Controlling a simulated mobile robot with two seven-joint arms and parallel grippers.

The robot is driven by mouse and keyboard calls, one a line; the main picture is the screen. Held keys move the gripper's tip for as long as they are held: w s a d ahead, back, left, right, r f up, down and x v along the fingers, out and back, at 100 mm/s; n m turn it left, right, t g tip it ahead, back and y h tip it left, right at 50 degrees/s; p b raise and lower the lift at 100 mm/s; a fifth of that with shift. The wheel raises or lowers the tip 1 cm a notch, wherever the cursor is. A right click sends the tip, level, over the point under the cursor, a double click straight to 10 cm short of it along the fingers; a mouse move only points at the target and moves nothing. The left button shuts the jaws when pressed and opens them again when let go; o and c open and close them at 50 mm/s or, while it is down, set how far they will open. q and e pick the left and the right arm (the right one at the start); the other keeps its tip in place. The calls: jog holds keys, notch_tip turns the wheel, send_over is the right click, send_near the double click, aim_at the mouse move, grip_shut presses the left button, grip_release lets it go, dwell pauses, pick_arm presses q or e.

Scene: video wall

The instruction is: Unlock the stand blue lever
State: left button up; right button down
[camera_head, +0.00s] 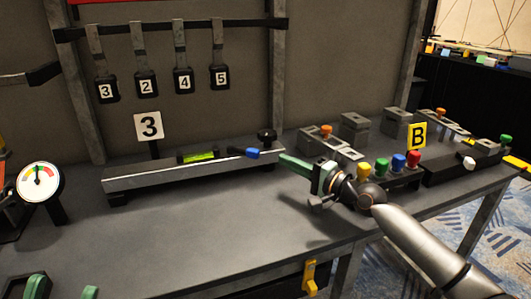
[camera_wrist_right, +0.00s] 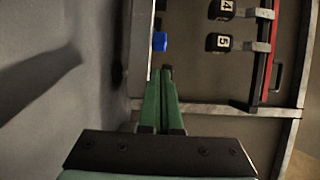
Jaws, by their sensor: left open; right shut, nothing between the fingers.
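The blue lever (camera_head: 252,153) sticks out near the right end of the long grey stand (camera_head: 150,178), beside a black knob (camera_head: 266,136). It also shows in the right wrist view (camera_wrist_right: 160,41), just beyond the fingertips. My right gripper (camera_head: 283,158) is shut and empty, its green fingers pointing left at the lever with a small gap. The closed fingers show in the right wrist view (camera_wrist_right: 166,73).
Numbered black blocks (camera_head: 183,79) hang above. A gauge (camera_head: 39,180) stands left. Coloured knobs (camera_head: 398,161) and a B sign (camera_head: 416,136) lie right. The front table is clear.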

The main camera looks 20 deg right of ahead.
aim_at(243, 151)
jog(key=b+x, duration=0.1)
jog(key=x, duration=0.5)
jog(key=shift+w+a+b, duration=0.1)
jog(key=shift+w+b, duration=0.2)
jog(key=shift+b, duration=0.1)
jog(key=shift+w+a+r, duration=0.1)
jog(key=shift+w+a, duration=0.25)
jog(key=shift+w, duration=0.2)
